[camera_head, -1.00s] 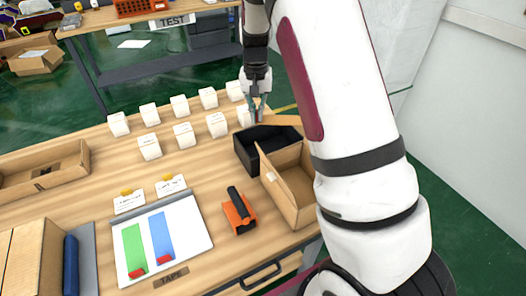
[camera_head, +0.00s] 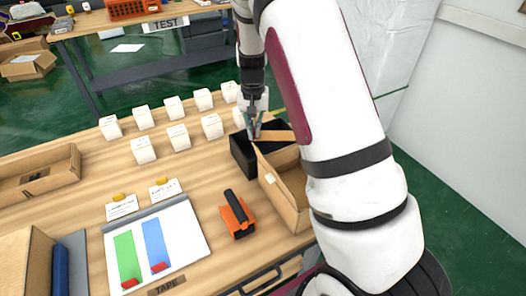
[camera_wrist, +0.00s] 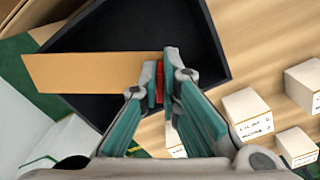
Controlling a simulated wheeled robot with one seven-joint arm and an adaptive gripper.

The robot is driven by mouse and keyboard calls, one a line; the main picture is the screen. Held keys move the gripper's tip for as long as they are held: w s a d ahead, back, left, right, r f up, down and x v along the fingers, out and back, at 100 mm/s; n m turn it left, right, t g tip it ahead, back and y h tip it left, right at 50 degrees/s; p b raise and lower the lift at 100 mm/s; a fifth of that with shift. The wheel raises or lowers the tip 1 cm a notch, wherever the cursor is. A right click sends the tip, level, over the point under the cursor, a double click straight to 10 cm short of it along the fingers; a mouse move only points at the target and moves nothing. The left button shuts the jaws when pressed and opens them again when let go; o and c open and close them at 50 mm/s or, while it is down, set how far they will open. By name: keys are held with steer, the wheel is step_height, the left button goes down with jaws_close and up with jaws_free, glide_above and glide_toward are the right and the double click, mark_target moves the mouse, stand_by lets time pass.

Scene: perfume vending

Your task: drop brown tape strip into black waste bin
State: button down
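The black waste bin (camera_head: 243,163) stands open-topped on the table behind an open cardboard box. My gripper (camera_head: 254,134) points down at the bin's opening, its fingertips (camera_wrist: 160,82) over the dark interior in the wrist view. The fingers are shut on the red end of the brown tape strip (camera_wrist: 95,70). The strip juts out to the left across the bin (camera_wrist: 205,50) in the wrist view, and its far end reaches past the rim. In the head view the strip (camera_head: 280,136) extends right from the fingers. My arm hides part of the bin's right side.
The open cardboard box (camera_head: 283,192) stands directly in front of the bin. Several white boxes (camera_head: 178,137) stand to the left. An orange tape dispenser (camera_head: 238,216) and a white board (camera_head: 185,235) with green and blue strips lie nearer.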

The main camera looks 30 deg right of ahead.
steer(key=c, duration=1.7)
jaws_free()
step_height(320, 180, up, 12)
steer(key=shift+r, duration=0.1)
